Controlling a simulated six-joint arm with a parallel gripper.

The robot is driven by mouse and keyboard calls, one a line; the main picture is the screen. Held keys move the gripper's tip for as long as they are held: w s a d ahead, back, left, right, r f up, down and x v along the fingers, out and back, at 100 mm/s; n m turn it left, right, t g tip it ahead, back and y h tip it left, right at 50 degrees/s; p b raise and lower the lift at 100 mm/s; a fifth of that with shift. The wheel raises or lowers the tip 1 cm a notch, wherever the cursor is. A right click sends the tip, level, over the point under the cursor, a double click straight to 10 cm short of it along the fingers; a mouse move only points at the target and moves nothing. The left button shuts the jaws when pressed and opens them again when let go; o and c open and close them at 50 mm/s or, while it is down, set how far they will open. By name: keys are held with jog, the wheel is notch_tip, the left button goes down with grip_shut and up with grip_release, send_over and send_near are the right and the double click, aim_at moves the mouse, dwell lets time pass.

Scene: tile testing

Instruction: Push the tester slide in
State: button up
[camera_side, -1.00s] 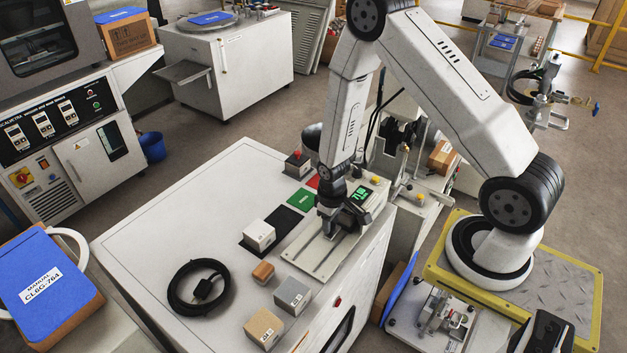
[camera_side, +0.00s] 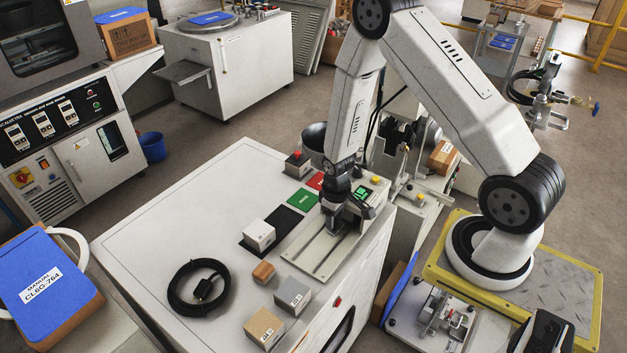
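The tester (camera_side: 376,190) stands at the right edge of the white bench, with a lit green display on its top. Its pale slide plate (camera_side: 306,262) lies in front of it, with a lengthwise groove. My gripper (camera_side: 334,230) points down over the upper end of the plate, close to the tester's front. The arm hides part of the tester, and the fingers are too small and dark to tell whether they are open or shut or touch the slide.
Grey (camera_side: 292,296), tan (camera_side: 264,328) and small brown (camera_side: 263,272) blocks and a coiled black cable (camera_side: 199,286) lie nearby. The bench's left is clear.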

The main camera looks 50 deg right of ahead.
jog(key=shift+d+r, duration=0.1)
jog(key=shift+d, duration=0.05)
jog(key=shift+r, duration=2.85)
jog(key=shift+r, duration=0.2)
jog(key=s+a+r+t, duration=0.1)
jog(key=s+a+r, duration=0.1)
jog(key=a+r, duration=0.2)
jog(key=s+a+r+t, duration=0.1)
jog(key=s+a+r, duration=0.2)
jog(key=r, duration=0.8)
jog(key=shift+s+a+t, duration=0.3)
jog(key=shift+s+a, duration=0.05)
jog(key=shift+a, duration=0.45)
